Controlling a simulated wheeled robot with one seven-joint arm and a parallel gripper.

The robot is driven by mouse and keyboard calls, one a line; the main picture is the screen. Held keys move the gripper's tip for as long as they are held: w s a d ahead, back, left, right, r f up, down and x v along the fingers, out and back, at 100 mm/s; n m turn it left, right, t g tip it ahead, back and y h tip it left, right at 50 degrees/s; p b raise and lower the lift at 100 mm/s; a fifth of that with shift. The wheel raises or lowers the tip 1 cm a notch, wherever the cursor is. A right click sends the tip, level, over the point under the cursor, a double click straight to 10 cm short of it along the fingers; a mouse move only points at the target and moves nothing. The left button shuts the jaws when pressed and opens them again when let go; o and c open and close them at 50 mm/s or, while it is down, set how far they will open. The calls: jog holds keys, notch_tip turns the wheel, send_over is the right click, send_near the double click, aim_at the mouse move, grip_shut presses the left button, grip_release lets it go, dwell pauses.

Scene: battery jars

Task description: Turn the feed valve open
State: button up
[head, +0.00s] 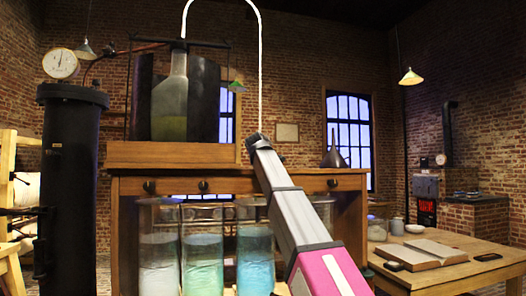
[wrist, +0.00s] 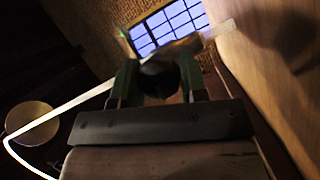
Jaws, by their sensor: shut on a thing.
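My gripper (head: 257,140) is raised in front of the wooden cabinet in the head view, its tip at the lower end of a thin white tube (head: 260,60). In the wrist view the two dark green fingers of my gripper (wrist: 158,82) are closed around a dark round piece, which looks like the feed valve (wrist: 158,76). A pale grey bar (wrist: 182,47) crosses just beyond the fingers, and the pale tube (wrist: 62,112) runs off to the left. The valve is hidden behind my gripper in the head view, so its turn angle cannot be told.
Three tall glass jars, one whitish (head: 158,255), one green (head: 203,262) and one blue (head: 255,262), stand below the cabinet (head: 125,185). A glass bottle (head: 170,100) stands on top. A black column (head: 72,180) is at left, a wooden table (head: 460,275) at right.

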jog(key=shift+n+t, duration=0.4)
jog(key=shift+n, duration=0.5)
jog(key=o, duration=0.9)
jog(key=shift+s, duration=0.1)
jog(key=s, duration=0.7)
jog(key=s+a, duration=0.1)
jog(key=s, duration=0.2)
jog(key=shift+s+a+f, duration=0.1)
jog(key=shift+s, duration=0.2)
jog(key=shift+s, duration=0.1)
